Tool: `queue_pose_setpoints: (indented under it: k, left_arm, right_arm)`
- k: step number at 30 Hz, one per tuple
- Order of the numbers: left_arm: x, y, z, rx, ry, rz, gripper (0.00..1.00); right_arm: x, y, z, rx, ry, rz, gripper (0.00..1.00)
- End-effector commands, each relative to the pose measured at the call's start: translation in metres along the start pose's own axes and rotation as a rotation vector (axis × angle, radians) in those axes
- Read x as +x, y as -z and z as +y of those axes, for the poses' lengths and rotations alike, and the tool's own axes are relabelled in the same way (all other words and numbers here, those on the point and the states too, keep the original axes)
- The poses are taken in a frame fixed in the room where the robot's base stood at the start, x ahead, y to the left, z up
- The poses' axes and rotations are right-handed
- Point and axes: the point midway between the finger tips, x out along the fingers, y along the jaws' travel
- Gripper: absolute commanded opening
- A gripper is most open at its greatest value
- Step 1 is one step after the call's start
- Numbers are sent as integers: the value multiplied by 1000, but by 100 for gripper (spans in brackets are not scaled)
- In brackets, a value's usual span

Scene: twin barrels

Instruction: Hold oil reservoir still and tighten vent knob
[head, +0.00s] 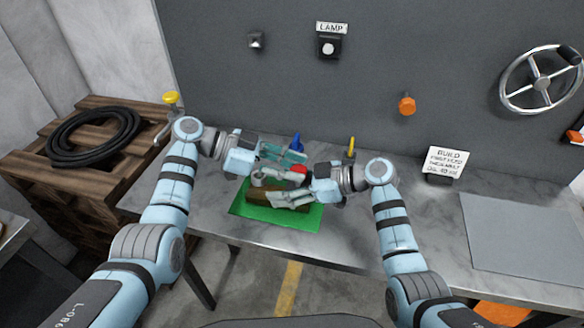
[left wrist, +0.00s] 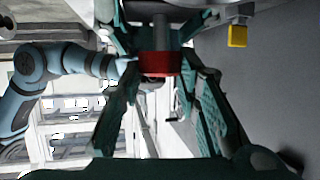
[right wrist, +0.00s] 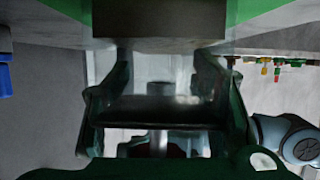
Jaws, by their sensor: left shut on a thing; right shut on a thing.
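The red vent knob (head: 299,170) sits just above my right gripper in the head view, at the tips of my left gripper's teal fingers (head: 284,156). In the left wrist view the red knob (left wrist: 160,64) lies between those fingers. My right gripper (head: 285,188) is lower, its fingers shut around the oil reservoir, which shows as a dark body (right wrist: 160,110) between them in the right wrist view. The reservoir is mostly hidden by the grippers in the head view. A brown block (head: 262,196) lies below it on a green mat (head: 295,220).
A blue-handled part (head: 296,142) and a yellow-handled part (head: 351,148) stand behind the grippers. The back panel bears an orange knob (head: 406,105) and a handwheel (head: 541,84). A small sign (head: 445,160) stands right; a grey mat (head: 520,235) lies clear.

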Motion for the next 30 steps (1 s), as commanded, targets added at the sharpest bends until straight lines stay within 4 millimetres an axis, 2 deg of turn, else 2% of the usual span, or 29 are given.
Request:
queue_pose_setpoints:
  k: [5,14,15,18,27,30]
  left_arm:
    - [1,2,2,24,-70,7,2]
    - [2,1,3,25,-80,9,2]
    - [2,1,3,25,-80,9,33]
    - [2,1,3,25,-77,8,49]
    - [0,0,2,25,-72,5,51]
    - [-8,0,0,26,-70,3,51]
  right_arm:
    - [1,-3,-1,6,2,-4,16]
    - [1,-3,0,7,0,-4,16]
    - [1,-3,0,8,0,-4,16]
    - [1,-3,0,7,0,-5,16]
    - [1,-3,-1,5,2,-4,16]
    - [0,-3,-1,5,2,-4,16]
